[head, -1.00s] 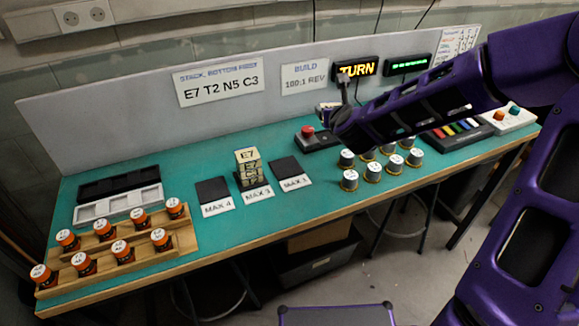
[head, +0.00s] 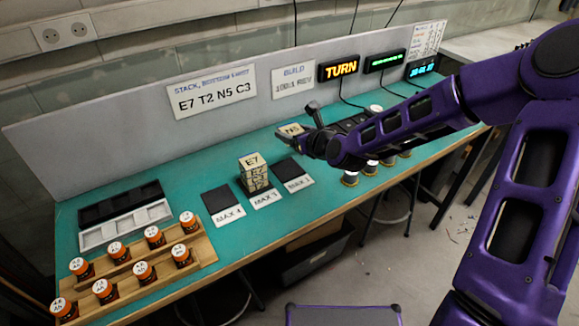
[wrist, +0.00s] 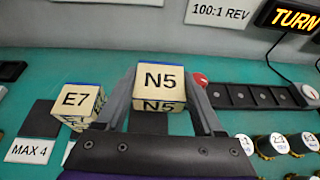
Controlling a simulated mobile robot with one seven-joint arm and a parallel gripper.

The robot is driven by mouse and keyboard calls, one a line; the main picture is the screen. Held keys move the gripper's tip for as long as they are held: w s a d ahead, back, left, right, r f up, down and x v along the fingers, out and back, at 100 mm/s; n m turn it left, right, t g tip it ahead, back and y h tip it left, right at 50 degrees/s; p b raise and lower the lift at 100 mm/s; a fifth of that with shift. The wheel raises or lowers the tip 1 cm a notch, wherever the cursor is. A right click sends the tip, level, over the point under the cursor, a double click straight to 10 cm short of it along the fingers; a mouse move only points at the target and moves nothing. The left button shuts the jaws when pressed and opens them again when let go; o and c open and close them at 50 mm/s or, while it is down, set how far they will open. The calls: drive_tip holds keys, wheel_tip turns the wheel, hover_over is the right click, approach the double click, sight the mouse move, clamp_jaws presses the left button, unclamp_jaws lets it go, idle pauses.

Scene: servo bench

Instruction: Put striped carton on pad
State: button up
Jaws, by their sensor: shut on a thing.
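No clearly striped carton shows; the boxes are pale cubes with dark lettering and patterned sides. My gripper (head: 300,129) is shut on a cube marked N5 (wrist: 160,76), held between both fingers above the bench. Its pale top also shows in the head view (head: 290,131). A cube marked E7 (head: 251,161) tops a short stack on the middle pad; in the wrist view it is left of my gripper (wrist: 82,101). A bare dark pad marked MAX 4 (head: 221,200) lies left of the stack, another bare pad (head: 290,167) right of it.
A wooden rack (head: 200,262) of orange-bodied jars stands at front left, black and white trays (head: 125,228) behind it. White-topped jars (head: 349,179) stand right of the pads, partly hidden by my arm. A back panel (head: 130,125) with signs edges the teal bench.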

drive_tip(key=b, duration=0.1)
hover_over(288, 170)
drive_tip(key=shift+n, duration=0.3)
wheel_tip(288, 170, down, 6)
drive_tip(key=shift+f, duration=0.2)
drive_tip(key=shift+y, duration=0.3)
drive_tip(key=shift+f+b, duration=0.3)
drive_tip(key=shift+f, duration=1.8)
drive_tip(key=shift+f, duration=0.2)
drive_tip(key=o, duration=1.4)
drive_tip(key=shift+r, duration=0.1)
drive_tip(key=shift+s+d+r, duration=0.1)
drive_tip(key=shift+r, duration=0.1)
drive_tip(key=p+v, duration=0.1)
drive_tip(key=v, duration=1)
drive_tip(key=shift+s+d+r, duration=0.25)
